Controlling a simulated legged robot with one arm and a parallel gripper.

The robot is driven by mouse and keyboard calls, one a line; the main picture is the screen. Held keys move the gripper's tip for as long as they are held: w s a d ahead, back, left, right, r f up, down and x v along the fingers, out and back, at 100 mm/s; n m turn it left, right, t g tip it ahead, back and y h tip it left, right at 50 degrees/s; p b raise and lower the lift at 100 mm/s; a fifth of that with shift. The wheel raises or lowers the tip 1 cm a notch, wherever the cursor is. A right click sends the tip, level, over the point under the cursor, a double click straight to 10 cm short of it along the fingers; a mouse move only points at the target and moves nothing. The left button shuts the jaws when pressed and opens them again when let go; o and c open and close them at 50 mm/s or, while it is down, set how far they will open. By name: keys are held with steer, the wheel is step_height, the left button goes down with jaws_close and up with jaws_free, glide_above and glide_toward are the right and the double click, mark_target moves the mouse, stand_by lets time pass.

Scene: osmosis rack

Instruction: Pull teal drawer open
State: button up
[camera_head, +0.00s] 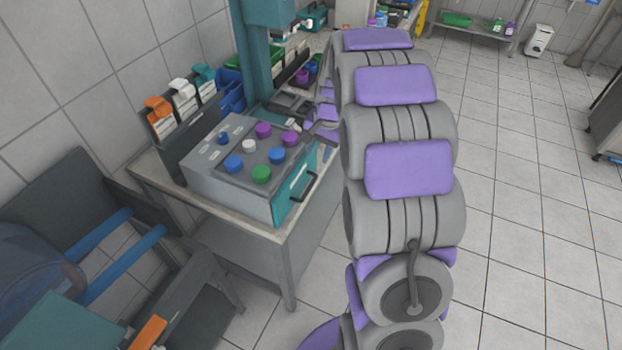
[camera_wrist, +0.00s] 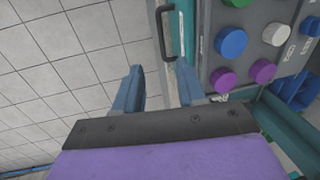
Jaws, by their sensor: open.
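The teal drawer (camera_head: 296,202) is in the front of a grey control box (camera_head: 230,185) on a table, and looks shut. Its dark bar handle (camera_head: 303,187) stands out from the front. In the wrist view the teal front (camera_wrist: 188,28) and the handle (camera_wrist: 160,32) show at the top. My gripper (camera_wrist: 158,66) is open, with its two blue-grey fingers apart. The handle's near end shows ahead of the gap, close to the right fingertip. I cannot tell whether they touch. Nothing shows between the fingers. My arm hides part of the head view.
Coloured knobs (camera_head: 262,174) cover the box top. A teal column (camera_head: 262,50) and a dark rack with colour-topped items (camera_head: 158,104) stand behind it. A chair-like frame (camera_head: 95,230) stands at the left. Tiled floor (camera_head: 520,200) is clear at the right.

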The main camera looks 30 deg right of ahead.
steer(key=w+d, duration=0.1)
steer(key=b, duration=0.3)
glide_toward(310, 187)
steer(key=f, duration=0.4)
steer(key=w+a+f, duration=0.1)
steer(key=f, duration=0.2)
steer(key=shift+w+d+f, duration=0.1)
steer(key=shift+f, duration=0.4)
steer(key=shift+c, duration=0.5)
jaws_close()
